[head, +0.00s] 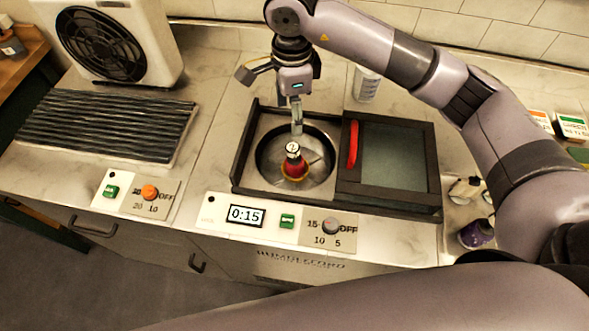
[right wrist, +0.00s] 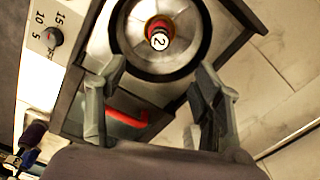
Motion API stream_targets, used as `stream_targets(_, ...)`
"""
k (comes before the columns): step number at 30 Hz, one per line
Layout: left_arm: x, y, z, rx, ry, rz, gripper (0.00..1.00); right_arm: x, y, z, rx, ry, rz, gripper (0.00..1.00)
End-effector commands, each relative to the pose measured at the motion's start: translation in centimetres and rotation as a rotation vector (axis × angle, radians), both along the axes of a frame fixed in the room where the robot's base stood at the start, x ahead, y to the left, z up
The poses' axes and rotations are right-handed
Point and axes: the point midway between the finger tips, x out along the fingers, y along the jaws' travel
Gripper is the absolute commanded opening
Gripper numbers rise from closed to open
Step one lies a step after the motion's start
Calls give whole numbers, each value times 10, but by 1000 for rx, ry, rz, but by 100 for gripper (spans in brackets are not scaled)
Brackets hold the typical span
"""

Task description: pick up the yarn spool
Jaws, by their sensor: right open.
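A small red spool-like piece (head: 294,167) with a white top marked "2" and a yellowish base stands upright in the round metal basin (head: 322,163); I take it for the yarn spool. Its top also shows in the right wrist view (right wrist: 160,36), in the middle of the basin, ahead of the fingers. My right gripper (head: 296,129) is above and behind the piece in the head view. In the right wrist view my right gripper (right wrist: 161,72) has its fingers wide apart with nothing between them. My left gripper is not in view.
A dark frame (head: 243,168) surrounds the basin. A lid with a red handle (head: 352,145) lies right of it. A control panel (head: 275,219) reads 0:15 in front. A fan unit (head: 110,40) stands back left. A purple item (head: 476,234) sits at right.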

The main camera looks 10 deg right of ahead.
Motion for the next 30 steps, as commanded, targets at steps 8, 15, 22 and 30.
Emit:
stream_targets(8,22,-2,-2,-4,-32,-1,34,-1,0,-30,0,5,-1,61)
stream_targets(15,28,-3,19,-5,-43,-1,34,0,0,-81,-1,7,-1,61)
stream_targets(22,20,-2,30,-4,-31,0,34,1,0,-123,0,3,-2,61)
stream_targets(30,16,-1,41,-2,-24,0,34,1,-1,-142,0,5,-1,61)
